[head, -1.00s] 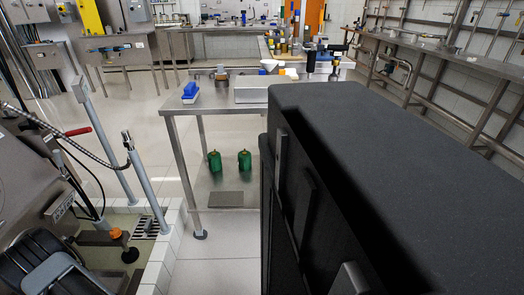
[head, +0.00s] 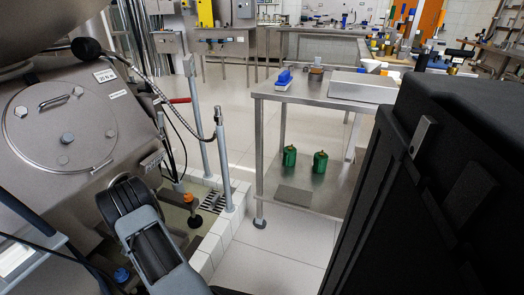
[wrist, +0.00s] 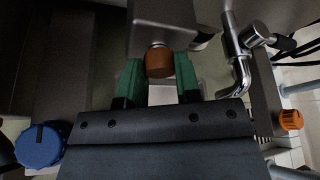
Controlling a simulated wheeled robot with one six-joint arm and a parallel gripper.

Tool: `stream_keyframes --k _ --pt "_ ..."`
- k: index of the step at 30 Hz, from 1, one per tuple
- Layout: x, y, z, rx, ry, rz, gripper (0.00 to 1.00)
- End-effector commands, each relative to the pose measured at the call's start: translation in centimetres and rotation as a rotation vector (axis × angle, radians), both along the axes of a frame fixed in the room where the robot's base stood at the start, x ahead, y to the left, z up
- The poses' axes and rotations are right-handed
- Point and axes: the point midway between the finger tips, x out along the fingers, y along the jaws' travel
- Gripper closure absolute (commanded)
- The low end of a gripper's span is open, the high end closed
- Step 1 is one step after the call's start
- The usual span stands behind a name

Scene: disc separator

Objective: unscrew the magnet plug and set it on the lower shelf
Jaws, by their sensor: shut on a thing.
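The magnet plug, an orange-brown round cap (wrist: 158,64), sits under a grey metal block in the wrist view. My gripper (wrist: 159,66) has its two green fingers on either side of the cap and is shut on it. The plug still meets the block above it; any thread is hidden. In the head view my gripper cannot be made out. The lower shelf (head: 342,188) of the steel table is in the middle of the head view, well away from the plug.
Two green canisters (head: 289,156) and a dark mat (head: 294,195) are on the lower shelf. In the wrist view, a chrome handle (wrist: 241,72) and another orange knob (wrist: 290,119) are at right, and a blue knob (wrist: 38,146) is at left. A large black box (head: 430,190) fills the head view's right.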

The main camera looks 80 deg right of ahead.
Motion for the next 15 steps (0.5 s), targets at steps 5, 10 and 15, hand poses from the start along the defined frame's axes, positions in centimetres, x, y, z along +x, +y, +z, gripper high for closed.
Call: stream_keyframes --k 5,10,15 --pt "0.02 -0.11 0.04 -0.01 -0.001 -0.002 0.94" --pt "0.02 -0.13 0.1 -0.01 -0.001 -0.002 0.94" --pt "0.01 -0.12 0.1 -0.01 -0.001 -0.002 0.57"
